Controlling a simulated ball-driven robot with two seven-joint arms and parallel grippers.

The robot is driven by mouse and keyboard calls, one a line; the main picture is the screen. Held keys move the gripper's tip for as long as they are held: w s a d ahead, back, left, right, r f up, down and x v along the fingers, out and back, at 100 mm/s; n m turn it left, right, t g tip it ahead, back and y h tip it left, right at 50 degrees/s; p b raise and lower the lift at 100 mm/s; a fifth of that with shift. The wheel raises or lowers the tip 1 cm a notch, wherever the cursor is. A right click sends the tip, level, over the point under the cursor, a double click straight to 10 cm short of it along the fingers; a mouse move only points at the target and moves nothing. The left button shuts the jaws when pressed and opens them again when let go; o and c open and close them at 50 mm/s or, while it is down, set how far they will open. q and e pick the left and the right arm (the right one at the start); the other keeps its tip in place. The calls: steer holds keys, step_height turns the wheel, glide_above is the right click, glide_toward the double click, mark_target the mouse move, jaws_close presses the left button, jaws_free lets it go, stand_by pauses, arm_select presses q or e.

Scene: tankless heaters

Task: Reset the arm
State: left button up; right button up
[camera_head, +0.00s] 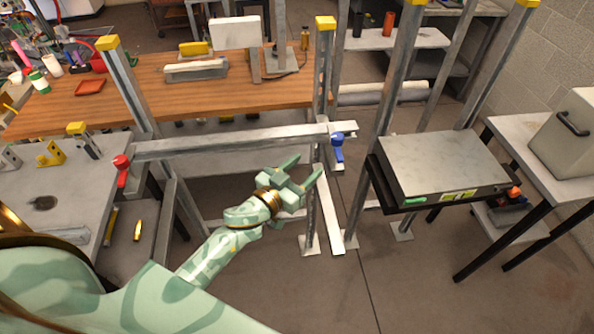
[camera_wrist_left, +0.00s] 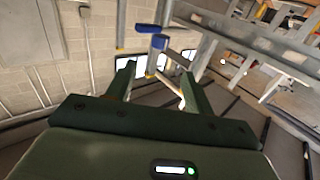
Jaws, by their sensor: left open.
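My left arm, pale green, reaches in from the lower left in the head view. Its left gripper (camera_head: 308,168) is open, with nothing seen between the fingers. It is in front of the metal frame, a little left of and below the blue valve handle (camera_head: 337,147). The left gripper (camera_wrist_left: 158,76) also shows in the left wrist view, its two fingers spread apart. A blue handle (camera_wrist_left: 159,42) appears just beyond the fingers there. A red valve handle (camera_head: 121,170) sits at the left end of the frame's crossbar (camera_head: 235,142). My right gripper is not visible.
Metal posts with yellow caps stand around the gripper. A grey flat box (camera_head: 440,165) rests on a stand to the right. A wooden workbench (camera_head: 240,90) is behind, and a grey table (camera_head: 30,185) is at the left. Open floor (camera_head: 440,285) lies at the lower right.

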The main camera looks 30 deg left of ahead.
arm_select(q)
steer(key=shift+v, duration=1.05)
